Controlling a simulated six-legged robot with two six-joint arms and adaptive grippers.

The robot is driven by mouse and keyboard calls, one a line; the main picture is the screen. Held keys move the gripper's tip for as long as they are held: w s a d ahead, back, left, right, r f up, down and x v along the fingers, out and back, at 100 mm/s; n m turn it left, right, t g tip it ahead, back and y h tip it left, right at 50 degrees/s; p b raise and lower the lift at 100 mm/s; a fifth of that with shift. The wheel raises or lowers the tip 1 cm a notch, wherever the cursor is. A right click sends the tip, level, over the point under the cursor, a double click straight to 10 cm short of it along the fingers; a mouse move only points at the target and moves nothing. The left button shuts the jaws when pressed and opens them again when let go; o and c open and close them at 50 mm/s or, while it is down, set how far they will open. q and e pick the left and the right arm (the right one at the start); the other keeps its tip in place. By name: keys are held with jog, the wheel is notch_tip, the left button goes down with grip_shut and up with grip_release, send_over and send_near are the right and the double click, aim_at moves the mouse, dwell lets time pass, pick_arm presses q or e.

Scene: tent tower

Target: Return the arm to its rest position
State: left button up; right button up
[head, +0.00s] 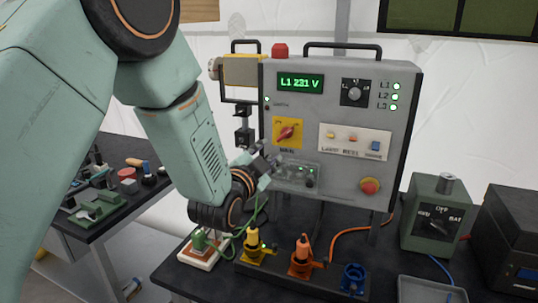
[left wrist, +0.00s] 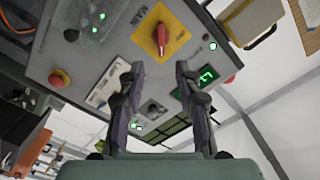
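My left arm (head: 195,140) reaches in from the upper left of the head view. Its gripper (head: 268,160) is in front of the grey control panel (head: 345,207), just below the red switch on its yellow plate (head: 287,132). In the left wrist view the two fingers (left wrist: 158,70) stand apart with nothing between them, and the panel (left wrist: 85,40) lies beyond. The fingers look clear of the panel, though the exact gap cannot be told. My right gripper is in neither view.
Yellow, orange and blue connectors (head: 353,278) stand in a row below the panel. A green meter box (head: 438,218) and a dark box (head: 508,245) are at right, near a grey tray (head: 430,290). A side table (head: 118,213) with small parts stands at left. A green cable hangs near my wrist.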

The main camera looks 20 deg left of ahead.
pick_arm(q)
jog(key=s+f+n+g+b, duration=0.1)
jog(key=s+f+n+g, duration=0.2)
jog(key=s+f, duration=0.5)
jog(key=s+f+n+g+b, duration=0.2)
jog(key=s+f+g, duration=0.2)
jog(key=f, duration=0.8)
jog(key=s+f+n+g+b, duration=0.1)
jog(key=s+f+n+g, duration=0.2)
jog(key=s+f, duration=0.5)
jog(key=s+f+n+g+b, duration=0.2)
jog(key=s+f+g+b, duration=0.5)
jog(key=s+f, duration=1.4)
jog(key=s+g, duration=0.1)
jog(key=s, duration=0.3)
jog(key=shift+a+f+y, duration=0.15)
jog(key=shift+a+y, duration=0.15)
jog(key=shift+a, duration=0.1)
